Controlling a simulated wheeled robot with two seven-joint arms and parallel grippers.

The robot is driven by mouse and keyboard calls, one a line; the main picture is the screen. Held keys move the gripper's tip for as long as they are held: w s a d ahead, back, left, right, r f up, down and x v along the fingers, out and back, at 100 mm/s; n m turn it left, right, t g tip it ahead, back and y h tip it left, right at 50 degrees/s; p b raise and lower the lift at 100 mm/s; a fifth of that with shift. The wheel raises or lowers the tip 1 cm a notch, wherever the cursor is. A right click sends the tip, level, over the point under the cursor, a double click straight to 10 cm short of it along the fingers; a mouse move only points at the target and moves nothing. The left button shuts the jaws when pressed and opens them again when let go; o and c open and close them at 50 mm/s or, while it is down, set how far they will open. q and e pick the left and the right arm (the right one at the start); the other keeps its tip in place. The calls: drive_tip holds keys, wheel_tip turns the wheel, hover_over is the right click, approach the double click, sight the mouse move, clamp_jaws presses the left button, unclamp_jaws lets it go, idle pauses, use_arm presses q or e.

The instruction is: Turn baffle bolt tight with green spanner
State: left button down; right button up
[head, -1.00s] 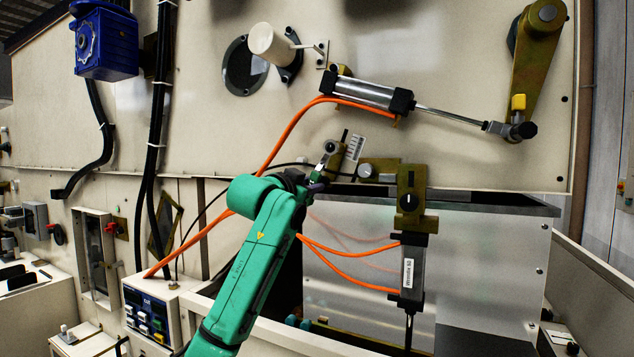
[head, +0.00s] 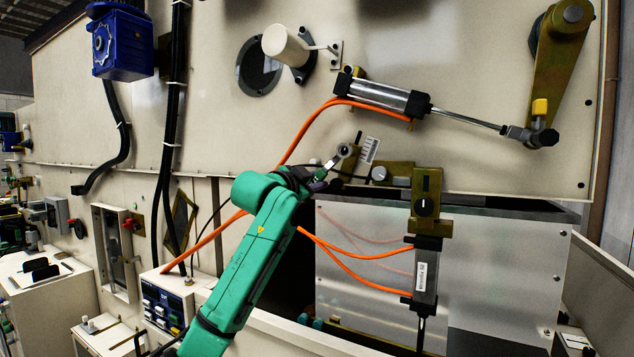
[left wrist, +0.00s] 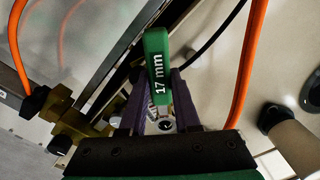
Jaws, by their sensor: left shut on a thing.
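My left gripper (head: 320,184) is at the panel, below and left of a small round metal part (head: 344,150) beside a white marked scale (head: 370,150). This may be the baffle bolt's place, but the bolt is too small to tell. In the left wrist view my gripper (left wrist: 158,112) is shut on the green spanner (left wrist: 155,65). The spanner's green handle, marked "17 mm", points up in that view. Its silver part lies between the dark fingers, with a round dark-centred piece near the palm. I cannot tell whether the spanner touches a bolt. My right gripper is not in view.
Orange hoses (head: 345,268) run close to my left arm. A metal hopper box (head: 490,265) and an upright cylinder (head: 426,275) stand to the right. A slanted cylinder (head: 380,95) hangs above. A control box (head: 165,310) is at lower left.

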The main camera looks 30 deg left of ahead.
use_arm(q)
drive_tip(key=shift+a+r+m, duration=0.45)
drive_tip(key=shift+r+m, duration=0.1)
drive_tip(key=shift+m, duration=0.3)
drive_tip(key=shift+a+r+m, duration=0.45)
drive_tip(key=shift+r+m, duration=0.1)
drive_tip(key=shift+m, duration=0.3)
drive_tip(key=shift+s+d, duration=0.15)
drive_tip(key=s+b, duration=0.3)
drive_tip(key=s, duration=0.2)
drive_tip(key=shift+s+d, duration=0.1)
drive_tip(key=shift+s, duration=0.3)
